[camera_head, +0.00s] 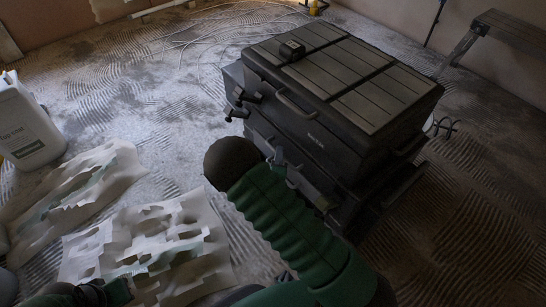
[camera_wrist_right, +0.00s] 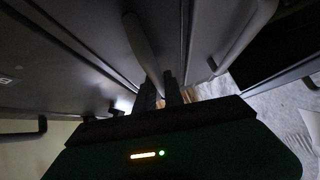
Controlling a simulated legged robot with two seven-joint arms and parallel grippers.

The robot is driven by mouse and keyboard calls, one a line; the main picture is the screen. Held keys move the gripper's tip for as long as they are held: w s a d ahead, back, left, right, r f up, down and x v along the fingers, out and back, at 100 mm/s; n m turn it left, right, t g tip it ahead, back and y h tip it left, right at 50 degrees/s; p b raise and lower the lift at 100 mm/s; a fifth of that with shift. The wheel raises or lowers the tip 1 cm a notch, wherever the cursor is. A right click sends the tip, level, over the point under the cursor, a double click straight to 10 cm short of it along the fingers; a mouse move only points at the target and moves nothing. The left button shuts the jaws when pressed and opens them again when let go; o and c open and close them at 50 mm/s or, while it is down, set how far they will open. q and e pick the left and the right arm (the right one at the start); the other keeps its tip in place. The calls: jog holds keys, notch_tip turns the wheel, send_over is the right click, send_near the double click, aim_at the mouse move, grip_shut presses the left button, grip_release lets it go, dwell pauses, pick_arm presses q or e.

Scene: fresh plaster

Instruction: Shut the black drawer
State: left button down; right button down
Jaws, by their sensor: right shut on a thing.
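The black drawer chest (camera_head: 345,85) stands on the floor right of centre, with a handle (camera_head: 296,104) on its upper front. My green right arm reaches up to the chest's lower front. My right gripper (camera_head: 279,158) is there, partly hidden by the arm. In the right wrist view its fingers (camera_wrist_right: 168,93) are shut on a pale bar handle (camera_wrist_right: 142,48) of a black drawer front. How far that drawer stands out is hard to tell. My left gripper (camera_head: 112,291) is low at the left over crumpled sheets, dark and partly cut off.
A white jug (camera_head: 30,130) stands at the left. Crumpled, torn sheets (camera_head: 150,245) lie on the floor at the lower left. A dark bench (camera_head: 500,38) is at the back right, and a pale cable (camera_head: 205,35) lies behind. The floor right of the chest is mostly clear.

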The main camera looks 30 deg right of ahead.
jog(key=shift+s+d+f, duration=0.15)
jog(key=shift+s+d, duration=0.05)
jog(key=shift+d, duration=0.15)
jog(key=c, duration=1.7)
grip_release()
jog(key=shift+d, duration=0.1)
jog(key=shift+w+r, duration=0.15)
jog(key=shift+r, duration=0.05)
